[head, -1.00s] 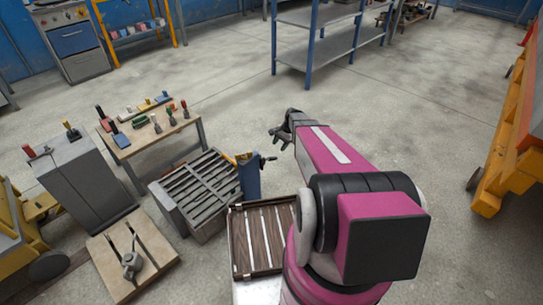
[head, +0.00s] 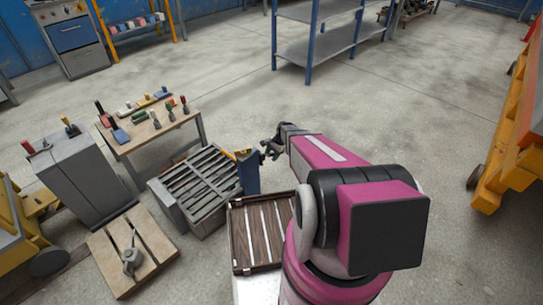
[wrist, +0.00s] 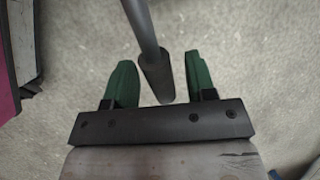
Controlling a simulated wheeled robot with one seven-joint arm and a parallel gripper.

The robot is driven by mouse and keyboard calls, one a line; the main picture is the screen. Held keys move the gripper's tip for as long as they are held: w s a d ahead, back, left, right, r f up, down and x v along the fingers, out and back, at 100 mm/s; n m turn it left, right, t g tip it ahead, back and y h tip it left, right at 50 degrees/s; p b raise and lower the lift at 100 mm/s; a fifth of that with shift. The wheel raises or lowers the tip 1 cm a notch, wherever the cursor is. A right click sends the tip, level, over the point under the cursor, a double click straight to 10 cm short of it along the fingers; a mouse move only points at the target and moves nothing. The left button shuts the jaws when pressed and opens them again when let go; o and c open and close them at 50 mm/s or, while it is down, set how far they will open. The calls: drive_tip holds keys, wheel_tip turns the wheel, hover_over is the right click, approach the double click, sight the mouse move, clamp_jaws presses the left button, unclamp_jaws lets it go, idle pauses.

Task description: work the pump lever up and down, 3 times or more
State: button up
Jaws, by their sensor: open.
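The pump is a blue post (head: 249,174) beside the slatted grey bench in the head view. Its lever is a grey rod with a dark grip (wrist: 157,78) in the wrist view. My gripper (head: 267,150) is just right of the pump's top in the head view and covers most of the lever there. In the wrist view my gripper's green fingers (wrist: 161,76) are open, one on each side of the dark grip. Gaps show on both sides, so the fingers look apart from it. The depth between grip and fingers is hard to tell.
A slatted grey bench (head: 203,178) stands left of the pump. A dark wooden slatted tray (head: 240,236) lies close in front. A small table (head: 150,128) with coloured handles and a board with a grey fitting (head: 101,258) are further left. Floor beyond my arm is clear.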

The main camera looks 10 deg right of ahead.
drive_tip(key=shift+f, duration=0.1)
clamp_jaws()
drive_tip(key=shift+r+h, duration=0.4)
drive_tip(key=shift+r, duration=0.1)
drive_tip(key=shift+w+d+r+t+h, duration=0.25)
drive_tip(key=shift+d+r+t+h, duration=0.1)
drive_tip(key=shift+r+t+h, duration=0.4)
unclamp_jaws()
drive_tip(key=v, duration=1)
drive_tip(key=shift+r, duration=0.35)
